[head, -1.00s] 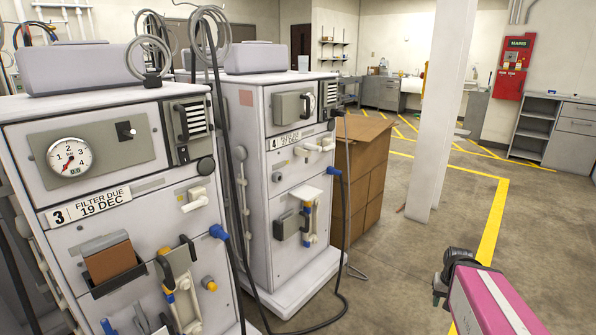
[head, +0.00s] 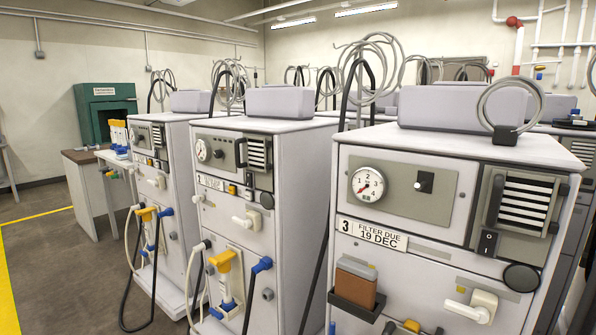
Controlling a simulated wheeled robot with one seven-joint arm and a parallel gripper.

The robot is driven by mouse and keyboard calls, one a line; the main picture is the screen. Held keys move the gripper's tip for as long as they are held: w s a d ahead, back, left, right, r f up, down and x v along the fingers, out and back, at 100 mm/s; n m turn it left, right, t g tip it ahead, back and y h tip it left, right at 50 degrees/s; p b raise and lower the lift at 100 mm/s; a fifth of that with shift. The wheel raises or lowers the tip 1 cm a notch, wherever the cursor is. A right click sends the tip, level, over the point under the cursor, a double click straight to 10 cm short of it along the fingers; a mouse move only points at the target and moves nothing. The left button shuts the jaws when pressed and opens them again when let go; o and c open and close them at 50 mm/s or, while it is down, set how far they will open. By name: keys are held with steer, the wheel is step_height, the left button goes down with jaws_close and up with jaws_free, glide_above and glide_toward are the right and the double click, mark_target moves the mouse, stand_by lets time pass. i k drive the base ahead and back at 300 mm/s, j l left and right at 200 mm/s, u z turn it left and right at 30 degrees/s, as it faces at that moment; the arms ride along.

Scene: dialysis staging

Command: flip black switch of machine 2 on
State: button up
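Machine 3 (head: 400,262), labelled "3 FILTER DUE 19 DEC", stands at the right. It has a gauge (head: 368,187), a small black switch (head: 424,182) on its grey panel, and a black rocker (head: 487,243) below the vent slats. A middle machine (head: 290,190) stands left of it; its label (head: 212,182) is too small to read surely. Its panel has a gauge (head: 202,150), a small black control (head: 218,153) and a dark rocker (head: 249,180); their settings cannot be told. A further machine (head: 180,200) stands at the left, its number unreadable. My gripper is not in view.
Hoses and cables hang at the machine fronts. A wooden-topped table (head: 85,157) and a green cabinet (head: 104,108) stand at the far left. Open floor (head: 50,265) with a yellow line lies at the left front. More machines stand behind the row.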

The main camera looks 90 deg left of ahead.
mark_target(248, 176)
steer(key=i+u, duration=0.1)
steer(key=u, duration=3.75)
steer(key=i+j+z, duration=0.1)
steer(key=i+j, duration=0.15)
steer(key=i+j+z, duration=0.1)
steer(key=j, duration=0.25)
steer(key=i+j+z, duration=0.1)
steer(key=i+j, duration=0.2)
steer(key=i+j+z, duration=0.1)
steer(key=j, duration=0.3)
steer(key=i+j+z, duration=0.1)
steer(key=i+j, duration=0.15)
steer(key=j, duration=0.15)
